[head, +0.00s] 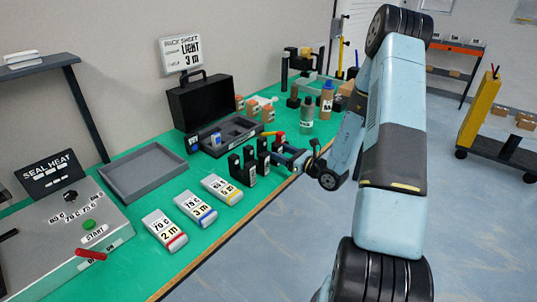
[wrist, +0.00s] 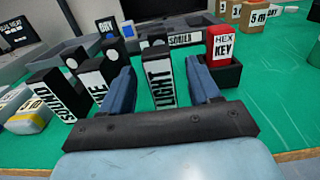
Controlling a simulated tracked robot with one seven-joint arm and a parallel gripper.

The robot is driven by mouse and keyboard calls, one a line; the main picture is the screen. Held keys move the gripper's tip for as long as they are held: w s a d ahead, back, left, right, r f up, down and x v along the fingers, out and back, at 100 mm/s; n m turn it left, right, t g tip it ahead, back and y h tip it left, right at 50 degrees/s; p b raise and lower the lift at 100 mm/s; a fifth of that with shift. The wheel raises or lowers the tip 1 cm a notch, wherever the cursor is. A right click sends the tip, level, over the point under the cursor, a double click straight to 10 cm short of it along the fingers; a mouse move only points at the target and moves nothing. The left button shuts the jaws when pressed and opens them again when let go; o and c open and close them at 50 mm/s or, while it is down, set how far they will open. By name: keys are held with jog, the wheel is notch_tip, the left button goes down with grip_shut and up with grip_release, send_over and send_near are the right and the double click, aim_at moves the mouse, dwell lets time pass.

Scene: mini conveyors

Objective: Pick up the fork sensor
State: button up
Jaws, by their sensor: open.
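Several upright black blocks with white labels stand in a row on the green bench. In the wrist view one reads LIGHT (wrist: 160,82), one reads SOUND (wrist: 52,96), and one label ending in NE (wrist: 93,88) is partly covered by my left finger. No label I can read says fork sensor, so I cannot tell which block that is. My gripper (wrist: 159,72) is open, with the LIGHT block standing between its two blue fingers; contact is not visible. In the head view my gripper (head: 288,154) is low at the right of the black blocks (head: 249,168).
A red HEX KEY block (wrist: 221,45) sits in a dark holder close to my right finger. Behind are an open black case (head: 203,103), a grey tray (head: 145,172) and bottles (head: 307,115).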

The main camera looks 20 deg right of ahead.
jog(key=shift+x, duration=2.95)
jog(key=shift+c, duration=0.3)
jog(key=c, duration=1.1)
